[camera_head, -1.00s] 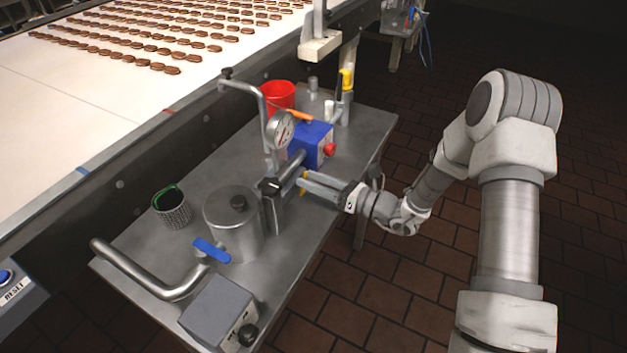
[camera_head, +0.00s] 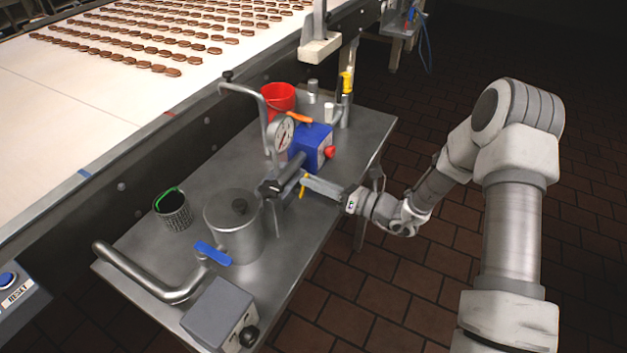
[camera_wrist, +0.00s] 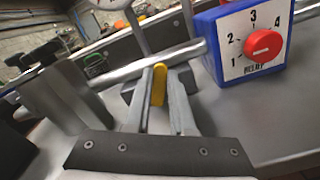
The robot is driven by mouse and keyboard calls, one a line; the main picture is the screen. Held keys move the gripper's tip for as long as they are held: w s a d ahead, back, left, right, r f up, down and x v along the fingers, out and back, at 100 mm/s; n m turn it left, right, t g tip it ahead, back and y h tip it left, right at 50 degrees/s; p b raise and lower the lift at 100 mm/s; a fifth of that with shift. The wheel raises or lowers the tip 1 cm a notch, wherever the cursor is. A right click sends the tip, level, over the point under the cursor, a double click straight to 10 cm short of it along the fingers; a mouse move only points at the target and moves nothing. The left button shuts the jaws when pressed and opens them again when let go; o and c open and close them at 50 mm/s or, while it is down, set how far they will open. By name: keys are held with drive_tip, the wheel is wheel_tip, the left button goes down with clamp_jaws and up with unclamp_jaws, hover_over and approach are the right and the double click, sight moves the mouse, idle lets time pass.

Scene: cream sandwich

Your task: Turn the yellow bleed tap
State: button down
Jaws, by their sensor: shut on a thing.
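The yellow bleed tap (camera_wrist: 159,84) is a small yellow lever on the steel pipe (camera_wrist: 150,66). In the wrist view it stands upright between my two fingertips, and my gripper (camera_wrist: 160,95) is shut on it. In the head view my gripper (camera_head: 306,182) reaches in from the right to the pipe. A small yellow part of the tap (camera_head: 303,190) shows below the fingers there. The rest of the tap is hidden by the fingers.
A blue box with a red dial (camera_wrist: 263,45) stands close to the right of the fingers. A pressure gauge (camera_head: 284,132), a steel pot (camera_head: 234,226) with a blue lever (camera_head: 212,253), a red bucket (camera_head: 279,99) and a mesh cup (camera_head: 174,211) share the steel table (camera_head: 345,150).

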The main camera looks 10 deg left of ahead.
sight(318, 194)
drive_tip(key=m, duration=0.1)
drive_tip(key=m+p, duration=0.1)
drive_tip(key=shift+w+d+f+m, duration=0.15)
drive_tip(key=shift+w+d+m, duration=0.05)
drive_tip(key=shift+w+m, duration=0.15)
drive_tip(key=m+p, duration=0.1)
drive_tip(key=m, duration=0.1)
drive_tip(key=shift+w+d+f+m+p, duration=0.1)
drive_tip(key=shift+w+f+m+p, duration=0.2)
drive_tip(key=shift+f+m+p, duration=0.1)
drive_tip(key=shift+w+f+m+p, duration=0.1)
drive_tip(key=shift+f+m+p, duration=0.15)
drive_tip(key=shift+m, duration=0.35)
drive_tip(key=shift+w+f+m+p, duration=0.1)
drive_tip(key=shift+m+p, duration=0.1)
drive_tip(key=shift+m, duration=0.35)
drive_tip(key=shift+w+d+f+m+p, duration=0.1)
drive_tip(key=shift+f+m+p, duration=0.15)
drive_tip(key=shift+m, duration=0.55)
drive_tip(key=shift+f+m+p, duration=0.1)
drive_tip(key=shift+f+m, duration=0.25)
drive_tip(key=shift+m, duration=0.45)
drive_tip(key=c, duration=0.8)
unclamp_jaws()
drive_tip(key=shift+o, duration=0.2)
